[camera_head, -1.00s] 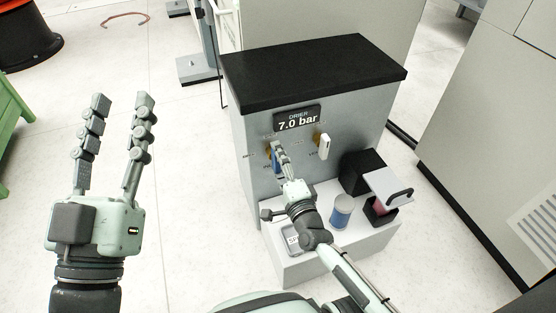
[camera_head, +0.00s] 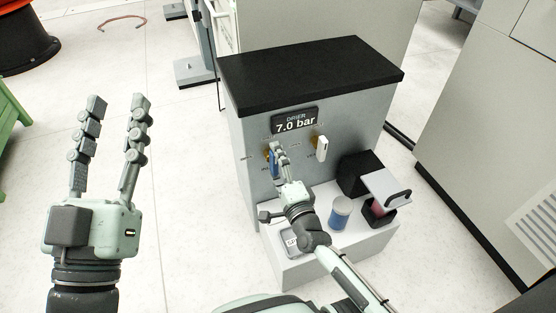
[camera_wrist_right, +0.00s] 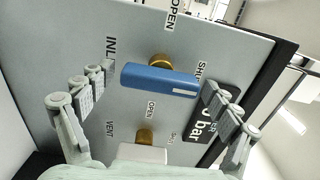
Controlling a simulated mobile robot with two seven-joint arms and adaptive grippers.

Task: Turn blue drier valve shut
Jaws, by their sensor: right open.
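The blue drier valve handle (camera_head: 273,162) is on the drier's grey front panel, below the "7.0 bar" display (camera_head: 296,122). It points up and down in the head view, partly hidden by my right gripper (camera_head: 279,147). In the right wrist view the blue handle (camera_wrist_right: 158,80) lies crosswise on a brass stem, between the spread fingers of my right gripper (camera_wrist_right: 156,80). Its ends point toward the two fingers, and I cannot tell whether they touch. OPEN and SHUT labels are near it. My left gripper (camera_head: 117,104) is open, empty and raised over the floor, away from the drier.
A white-handled valve (camera_head: 322,148) is beside the blue one and also shows in the wrist view (camera_wrist_right: 142,153). A blue-and-white canister (camera_head: 340,213) and a dark box (camera_head: 357,172) stand on the white ledge (camera_head: 300,267). A large grey cabinet (camera_head: 490,130) stands on the right.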

